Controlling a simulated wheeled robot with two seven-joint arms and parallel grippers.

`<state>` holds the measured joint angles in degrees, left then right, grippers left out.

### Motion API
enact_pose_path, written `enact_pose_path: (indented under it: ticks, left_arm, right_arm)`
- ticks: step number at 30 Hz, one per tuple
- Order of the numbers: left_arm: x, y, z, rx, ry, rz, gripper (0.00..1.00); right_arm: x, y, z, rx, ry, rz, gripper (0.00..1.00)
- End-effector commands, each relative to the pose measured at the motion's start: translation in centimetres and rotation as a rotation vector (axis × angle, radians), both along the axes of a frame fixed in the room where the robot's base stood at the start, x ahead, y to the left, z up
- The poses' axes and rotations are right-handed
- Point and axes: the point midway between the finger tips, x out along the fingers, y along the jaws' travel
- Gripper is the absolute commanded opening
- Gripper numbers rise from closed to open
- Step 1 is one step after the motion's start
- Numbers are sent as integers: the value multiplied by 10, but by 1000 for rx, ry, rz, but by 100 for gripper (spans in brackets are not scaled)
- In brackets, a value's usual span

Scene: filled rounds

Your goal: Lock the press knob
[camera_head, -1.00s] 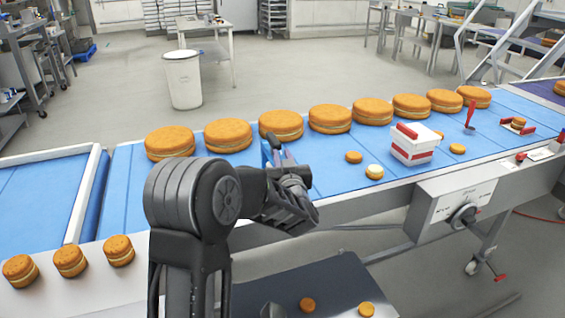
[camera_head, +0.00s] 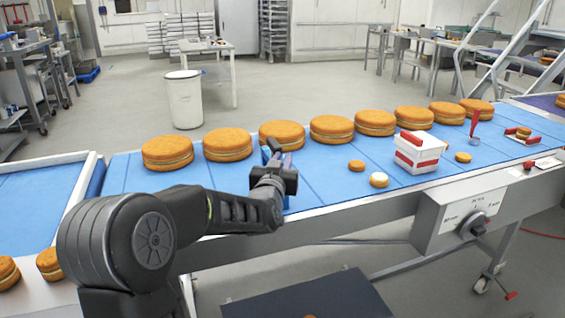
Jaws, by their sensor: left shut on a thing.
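A dark round knob (camera_head: 473,225) sits on the grey, lettered control box (camera_head: 452,212) on the front side of the conveyor, at the right. My left gripper (camera_head: 273,151) is over the blue belt, well to the left of the knob and apart from it. My right gripper is not in view.
Large filled rounds (camera_head: 283,135) line the belt's far side. A white box with red parts (camera_head: 418,152), small rounds (camera_head: 379,180) and a red-handled tool (camera_head: 474,125) stand on the blue belt (camera_head: 330,180). A dark plate (camera_head: 310,297) lies low in front.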

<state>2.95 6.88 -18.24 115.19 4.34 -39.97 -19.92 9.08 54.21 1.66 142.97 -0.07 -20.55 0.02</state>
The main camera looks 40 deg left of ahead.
Motion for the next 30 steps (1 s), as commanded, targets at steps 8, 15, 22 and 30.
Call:
enact_pose_path:
  ticks: [8, 15, 22, 30]
  left_arm:
    - [0, 0, 0, 0, 0, 1, 39]
    - [-1, 2, 0, 0, -1, 5, 40]
    - [-1, 3, 1, 0, -2, 7, 40]
    - [-1, 3, 3, 0, -1, 23, 40]
  right_arm:
    - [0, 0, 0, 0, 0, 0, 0]
    - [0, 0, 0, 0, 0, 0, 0]
    - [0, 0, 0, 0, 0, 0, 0]
    - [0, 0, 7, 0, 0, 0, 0]
